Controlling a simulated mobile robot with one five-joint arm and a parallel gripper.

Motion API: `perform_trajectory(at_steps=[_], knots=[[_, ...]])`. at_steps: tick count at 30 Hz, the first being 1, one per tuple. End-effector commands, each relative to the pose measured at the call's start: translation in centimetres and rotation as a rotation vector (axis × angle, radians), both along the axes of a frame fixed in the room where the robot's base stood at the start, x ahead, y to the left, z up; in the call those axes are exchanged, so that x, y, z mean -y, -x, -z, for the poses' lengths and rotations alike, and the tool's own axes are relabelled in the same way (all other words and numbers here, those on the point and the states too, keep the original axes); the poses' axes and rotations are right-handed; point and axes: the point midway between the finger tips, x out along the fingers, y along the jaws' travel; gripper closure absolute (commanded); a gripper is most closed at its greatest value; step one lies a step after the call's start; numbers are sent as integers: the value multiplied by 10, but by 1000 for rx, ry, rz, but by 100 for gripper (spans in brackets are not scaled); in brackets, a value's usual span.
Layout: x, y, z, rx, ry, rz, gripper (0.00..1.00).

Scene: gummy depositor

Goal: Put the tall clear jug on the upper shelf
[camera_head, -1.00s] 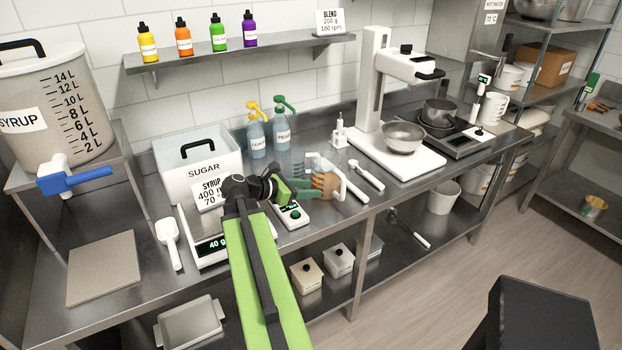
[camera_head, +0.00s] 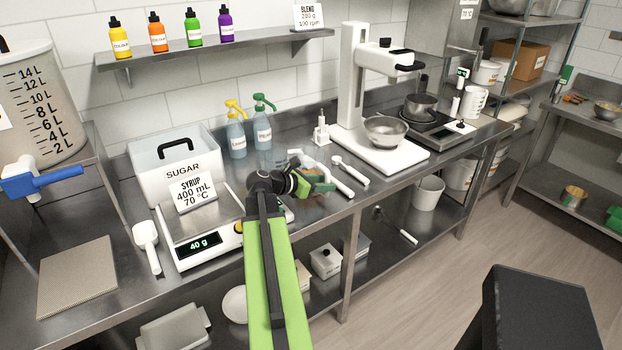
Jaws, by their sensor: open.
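A clear jug with a pale handle (camera_head: 341,186) stands on the steel counter, right of the scale. My arm hides most of its body, so its contents are unclear. My gripper (camera_head: 325,185), with green fingers, is open and overlaps the jug in the picture. I cannot tell whether the fingers touch it or are around it. A wall shelf (camera_head: 265,43) runs above the counter and holds several coloured bottles and a sign. A rack (camera_head: 510,90) with shelves stands at the right.
The scale (camera_head: 195,246) with a syrup card and the sugar bin (camera_head: 175,170) are left of my arm. Two pump bottles (camera_head: 262,125) stand behind the jug. A white ladle (camera_head: 350,171) lies close on its right, before the white mixer stand (camera_head: 352,90).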

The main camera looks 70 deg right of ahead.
Motion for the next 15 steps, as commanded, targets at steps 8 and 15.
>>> perform_trajectory(at_steps=[8,15], knots=[[35,24,16,0,0,1,58],[35,25,14,0,0,-1,62]])
